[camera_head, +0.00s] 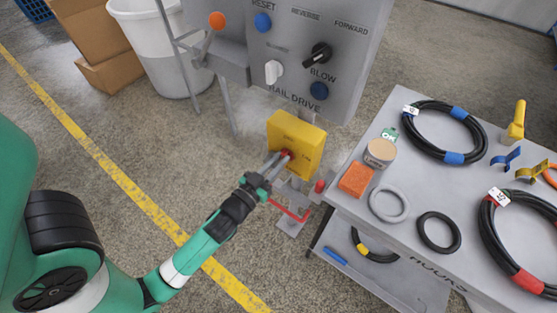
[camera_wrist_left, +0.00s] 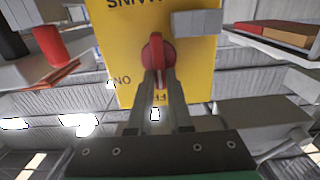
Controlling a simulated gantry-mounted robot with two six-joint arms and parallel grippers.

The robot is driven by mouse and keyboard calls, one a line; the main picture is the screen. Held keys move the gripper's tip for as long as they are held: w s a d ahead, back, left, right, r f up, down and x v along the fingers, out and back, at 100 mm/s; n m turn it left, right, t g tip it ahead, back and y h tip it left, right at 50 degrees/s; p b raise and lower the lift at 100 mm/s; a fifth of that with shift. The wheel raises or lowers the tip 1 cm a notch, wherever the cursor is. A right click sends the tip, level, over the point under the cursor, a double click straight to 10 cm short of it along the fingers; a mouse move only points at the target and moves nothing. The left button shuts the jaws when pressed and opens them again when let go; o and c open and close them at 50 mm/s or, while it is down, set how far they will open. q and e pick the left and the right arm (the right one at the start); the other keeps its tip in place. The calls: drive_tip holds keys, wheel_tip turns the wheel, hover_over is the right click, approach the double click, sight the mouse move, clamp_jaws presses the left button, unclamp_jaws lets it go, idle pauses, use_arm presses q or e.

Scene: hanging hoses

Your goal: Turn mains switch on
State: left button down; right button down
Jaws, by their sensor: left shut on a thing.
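The yellow mains switch box (camera_head: 297,138) hangs below the grey control panel in the head view. Its red rotary knob (camera_head: 286,153) is on the near face. My left gripper (camera_head: 278,162) is at the knob. In the left wrist view, the yellow face (camera_wrist_left: 200,60) carries upside-down MAINS lettering, with ON at the left and a partly hidden label ending in F below the knob. The red knob (camera_wrist_left: 154,48) has its grip upright in the picture, between the two fingers of my left gripper (camera_wrist_left: 158,78), which is shut on it. My right gripper is in neither view.
The grey control panel (camera_head: 345,40) with knobs and buttons is above the box. A grey cart (camera_head: 400,225) with hoses, an orange sponge (camera_head: 356,180) and rings stands close at the right. A white bin (camera_head: 150,50) and cardboard boxes (camera_head: 92,35) are at the back left.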

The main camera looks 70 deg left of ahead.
use_arm(q)
drive_tip(key=shift+m, duration=0.3)
drive_tip(key=m, duration=0.5)
drive_tip(key=d+m, duration=0.1)
drive_tip(key=m, duration=0.1)
drive_tip(key=shift+w+f+m, duration=0.2)
drive_tip(key=shift+w+m, duration=0.15)
drive_tip(key=shift+m, duration=0.05)
drive_tip(key=c, duration=0.8)
unclamp_jaws()
drive_tip(key=shift+c, duration=0.2)
drive_tip(key=b+v, duration=0.4)
drive_tip(key=v, duration=0.7)
drive_tip(key=shift+s+b, duration=0.3)
drive_tip(key=shift+b, duration=0.05)
